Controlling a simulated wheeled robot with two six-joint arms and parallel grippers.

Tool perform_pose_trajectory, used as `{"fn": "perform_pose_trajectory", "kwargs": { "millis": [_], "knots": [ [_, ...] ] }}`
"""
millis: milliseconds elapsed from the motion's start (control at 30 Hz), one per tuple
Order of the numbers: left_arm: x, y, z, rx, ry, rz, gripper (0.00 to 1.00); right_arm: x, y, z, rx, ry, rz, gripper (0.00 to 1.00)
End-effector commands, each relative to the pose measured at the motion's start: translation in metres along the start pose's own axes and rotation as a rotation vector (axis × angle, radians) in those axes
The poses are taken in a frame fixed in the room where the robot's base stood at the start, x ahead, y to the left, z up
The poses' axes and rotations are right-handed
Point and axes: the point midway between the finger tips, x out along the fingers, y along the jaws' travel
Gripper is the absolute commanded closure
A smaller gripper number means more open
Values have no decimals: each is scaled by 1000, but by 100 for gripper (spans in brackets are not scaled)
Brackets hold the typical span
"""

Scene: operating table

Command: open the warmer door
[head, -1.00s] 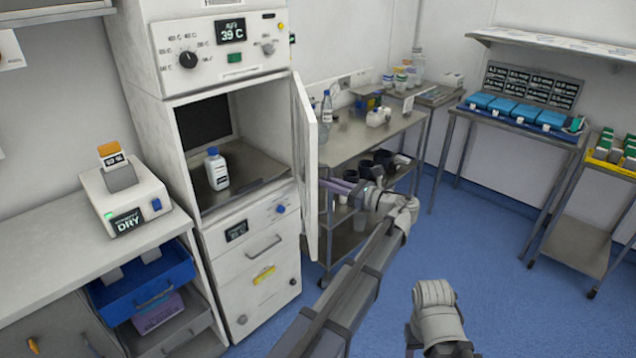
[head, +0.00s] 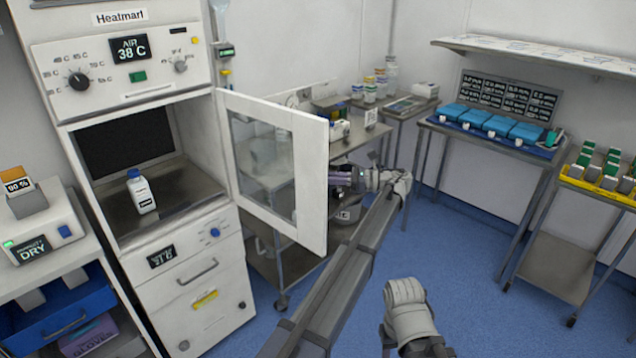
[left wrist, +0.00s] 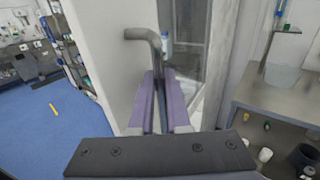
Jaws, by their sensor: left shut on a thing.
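The warmer (head: 85,218) is the white cabinet at the left of the head view, with a dial and a display reading 38 C. Its door (head: 313,185), white-framed with a glass pane, stands swung open to the right of the cavity. A white bottle with a blue cap (head: 142,193) stands inside. My left gripper (head: 338,179) is at the door's free edge, on its far side. In the left wrist view its purple fingers (left wrist: 154,100) are shut on the bent grey door handle (left wrist: 148,36). My right gripper is out of view; only part of that arm shows.
A dryer box (head: 38,240) and blue drawer (head: 60,312) are at the left. A table with blue trays (head: 490,124) stands at the back right.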

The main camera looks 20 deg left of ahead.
Motion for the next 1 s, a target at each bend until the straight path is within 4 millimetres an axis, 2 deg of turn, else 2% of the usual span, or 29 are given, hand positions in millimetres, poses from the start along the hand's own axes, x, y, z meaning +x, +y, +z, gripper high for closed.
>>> {"fn": "perform_pose_trajectory", "kwargs": {
  "millis": [33,200,667,700,767,800,1000],
  "knots": [
    [-1,-6,-1,1,3,14,100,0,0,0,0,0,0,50],
    [-2,-11,-1,1,3,45,100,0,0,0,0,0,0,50],
    [-1,-12,-1,1,3,53,100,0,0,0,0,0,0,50],
    [0,-12,-1,1,3,53,82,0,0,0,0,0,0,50],
    [0,-12,-1,1,2,53,75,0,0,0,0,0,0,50],
    [-1,-12,0,1,2,53,73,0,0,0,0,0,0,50],
    [-2,-12,0,1,1,52,73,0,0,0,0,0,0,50]
  ]
}}
